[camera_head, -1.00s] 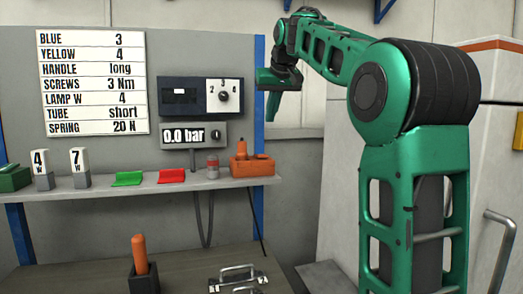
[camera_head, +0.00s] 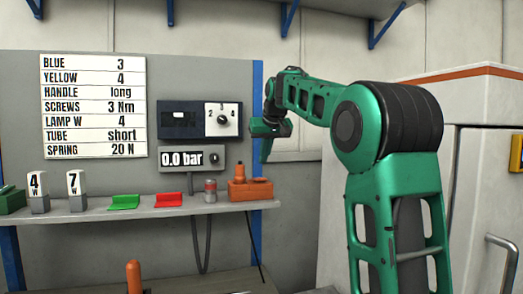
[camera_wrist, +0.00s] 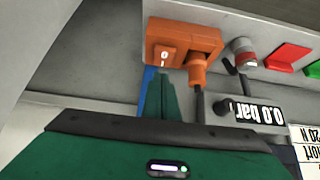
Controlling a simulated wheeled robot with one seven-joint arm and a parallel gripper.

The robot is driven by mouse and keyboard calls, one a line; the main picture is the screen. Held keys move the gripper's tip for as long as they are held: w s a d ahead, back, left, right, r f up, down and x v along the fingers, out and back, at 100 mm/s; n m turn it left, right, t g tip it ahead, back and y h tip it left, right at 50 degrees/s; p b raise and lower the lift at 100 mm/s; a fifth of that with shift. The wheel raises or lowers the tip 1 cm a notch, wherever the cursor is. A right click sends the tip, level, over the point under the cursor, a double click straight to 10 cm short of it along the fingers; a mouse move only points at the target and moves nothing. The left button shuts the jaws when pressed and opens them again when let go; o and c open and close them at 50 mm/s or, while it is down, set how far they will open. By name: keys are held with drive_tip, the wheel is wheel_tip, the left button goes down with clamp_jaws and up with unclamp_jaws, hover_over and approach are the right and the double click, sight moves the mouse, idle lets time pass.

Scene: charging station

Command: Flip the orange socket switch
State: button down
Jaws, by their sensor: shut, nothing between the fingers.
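The orange socket (camera_head: 250,190) stands at the right end of the shelf, with an orange plug (camera_head: 239,170) upright in it. The wrist view shows the socket (camera_wrist: 212,38) and plug (camera_wrist: 196,72) close up. Its switch (camera_wrist: 163,57) is an orange rocker marked 0 and I on the face toward my gripper. My gripper (camera_head: 265,157) is shut and empty, a little above and right of the socket in the head view. In the wrist view, my green fingertips (camera_wrist: 160,88) point toward the switch, just below it in the picture; whether they touch it is unclear.
A grey-and-red canister (camera_head: 210,190), a red piece (camera_head: 169,200) and a green piece (camera_head: 124,202) sit left on the shelf (camera_head: 100,216). The pressure display (camera_head: 190,159) reads 0.0 bar above it. A blue post (camera_head: 257,90) stands behind my gripper. A cable hangs below.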

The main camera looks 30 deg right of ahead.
sight(259, 179)
wheel_tip(259, 179, down, 4)
drive_tip(key=shift+w+f, duration=0.1)
drive_tip(key=shift+f, duration=0.35)
drive_tip(key=shift+s+f, duration=0.2)
drive_tip(key=shift+f, duration=0.3)
drive_tip(key=shift+r, duration=0.15)
drive_tip(key=shift+r, duration=0.65)
